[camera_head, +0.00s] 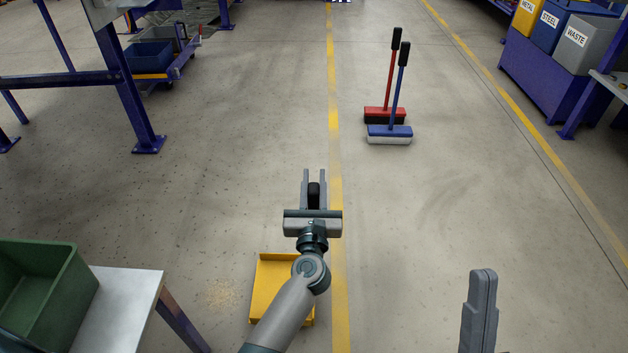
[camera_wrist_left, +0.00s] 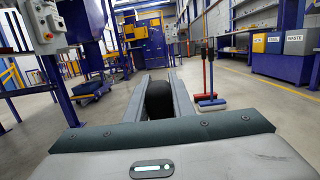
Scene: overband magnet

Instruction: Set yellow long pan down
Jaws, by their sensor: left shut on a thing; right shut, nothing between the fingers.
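The yellow long pan (camera_head: 268,284) shows in the head view low and left of centre, partly hidden under my left arm. I cannot tell whether it touches the floor. Its black handle end (camera_head: 314,192) stands between the fingers of my left gripper (camera_head: 314,176), which is shut on it. The black grip (camera_wrist_left: 159,100) also shows between the fingers in the left wrist view. The shaft between grip and pan is hidden. My right gripper (camera_head: 482,280) is at the lower right of the head view, shut and empty.
A red broom (camera_head: 385,112) and a blue broom (camera_head: 389,131) stand upright ahead right. A green crate (camera_head: 45,290) sits on a table (camera_head: 125,295) at lower left. Labelled bins (camera_head: 585,45) stand far right. A yellow line (camera_head: 334,120) runs along open floor.

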